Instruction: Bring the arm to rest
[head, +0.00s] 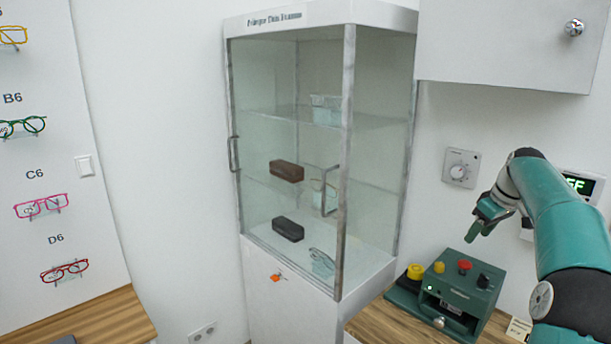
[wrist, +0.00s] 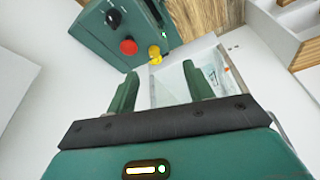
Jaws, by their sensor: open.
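My gripper (head: 484,222) is at the end of my teal arm, at the right of the head view. It hangs in the air above and behind a green control box (head: 463,296) on a wooden counter. In the wrist view my gripper (wrist: 160,92) has its two green fingers apart, with nothing between them. The control box also shows in the wrist view (wrist: 105,35), beyond the fingers, with a red button (wrist: 128,47), a black knob and a yellow button (wrist: 154,52).
A glass cabinet (head: 345,160) with cases on its shelves stands left of my arm. A white wall cupboard (head: 500,45) hangs above. A thermostat (head: 460,168) and a display (head: 579,185) are on the wall behind my arm. Glasses hang on the left wall panel.

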